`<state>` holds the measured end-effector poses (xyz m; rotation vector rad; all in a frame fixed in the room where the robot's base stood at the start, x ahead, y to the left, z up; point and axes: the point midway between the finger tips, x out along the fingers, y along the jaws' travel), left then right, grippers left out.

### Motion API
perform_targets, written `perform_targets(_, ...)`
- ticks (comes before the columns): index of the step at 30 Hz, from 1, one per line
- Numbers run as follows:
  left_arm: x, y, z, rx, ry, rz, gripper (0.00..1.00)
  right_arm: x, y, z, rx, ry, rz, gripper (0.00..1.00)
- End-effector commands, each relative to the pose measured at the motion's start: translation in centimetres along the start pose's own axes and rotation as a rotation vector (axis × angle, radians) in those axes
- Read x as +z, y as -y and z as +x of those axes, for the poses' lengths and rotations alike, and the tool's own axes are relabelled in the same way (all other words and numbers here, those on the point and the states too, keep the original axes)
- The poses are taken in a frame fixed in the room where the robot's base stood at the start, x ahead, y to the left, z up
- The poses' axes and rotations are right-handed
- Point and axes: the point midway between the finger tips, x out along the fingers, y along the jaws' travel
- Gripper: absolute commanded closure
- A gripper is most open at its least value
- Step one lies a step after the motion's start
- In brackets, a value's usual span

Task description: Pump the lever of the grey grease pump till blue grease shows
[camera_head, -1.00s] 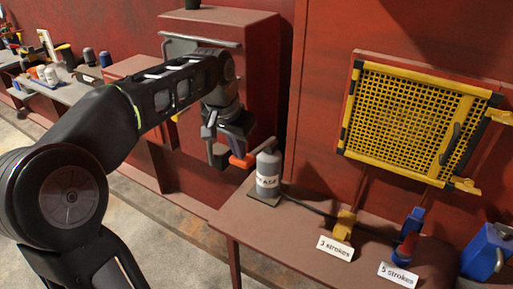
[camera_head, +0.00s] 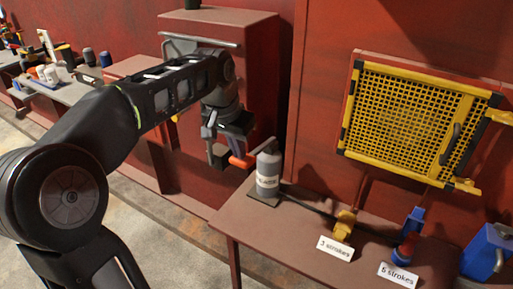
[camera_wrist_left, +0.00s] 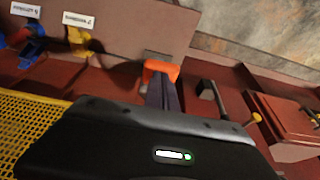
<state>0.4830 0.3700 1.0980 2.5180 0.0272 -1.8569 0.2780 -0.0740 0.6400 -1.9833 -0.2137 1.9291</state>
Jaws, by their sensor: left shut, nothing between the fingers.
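The grey grease pump (camera_head: 268,180) stands on the left end of the brown bench. Its lever slopes down to the left and ends in an orange-red grip (camera_head: 240,162). My left gripper (camera_head: 219,158) is shut and empty, close beside the grip on its left. In the left wrist view, the orange grip (camera_wrist_left: 160,68) sits at the tips of the dark fingers (camera_wrist_left: 163,95); I cannot tell whether they touch. The pump body does not show clearly there. A yellow block (camera_head: 345,224) stands by a "3 strokes" card (camera_head: 335,248). A blue and red piece (camera_head: 404,251) stands by another strokes card (camera_head: 398,274). My right gripper is out of view.
A yellow mesh guard (camera_head: 410,125) hangs on the red wall above the bench (camera_head: 235,222). A blue box (camera_head: 487,250) stands at the right. A red cabinet (camera_head: 255,75) with a grey bar is behind my gripper. A dark hose (camera_head: 305,205) runs along the bench.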

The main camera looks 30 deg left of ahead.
Motion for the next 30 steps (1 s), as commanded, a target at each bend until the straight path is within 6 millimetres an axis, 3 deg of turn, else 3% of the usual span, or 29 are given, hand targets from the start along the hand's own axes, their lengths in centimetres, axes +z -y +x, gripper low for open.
perform_targets(13, 0.1, 0.0, 0.4, 0.001, 0.001, 0.0, 1.0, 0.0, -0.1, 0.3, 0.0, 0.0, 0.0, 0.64)
perform_targets(30, 1.6, 0.0, 5.3, 0.001, 0.001, 0.0, 1.0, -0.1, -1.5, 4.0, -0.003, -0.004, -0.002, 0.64)
